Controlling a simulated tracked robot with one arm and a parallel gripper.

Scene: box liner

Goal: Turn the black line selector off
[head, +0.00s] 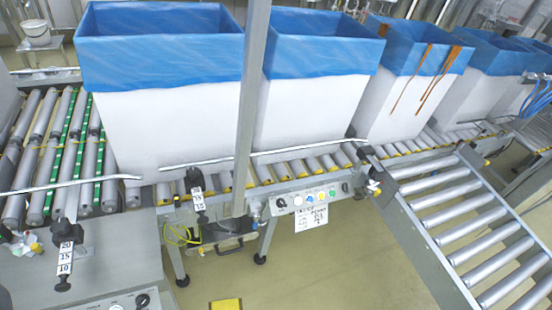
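A small grey control panel (302,206) hangs on the front of the roller conveyor near the middle of the view. It carries a row of coloured buttons, and a black knob (346,187) at its right end. A white label (311,218) with dark writing hangs below; I cannot read it. A second black knob (142,300) is on a grey panel at the bottom edge, partly cut off. I cannot tell which knob is the line selector, nor how either is turned. My gripper is not in view.
White boxes with blue liners (160,50) stand in a row on the conveyor; one (400,90) has brown streaks. A roller ramp (470,220) slopes down at the right. A grey post (248,110) stands in front. Yellowish floor (340,270) is open below the panel.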

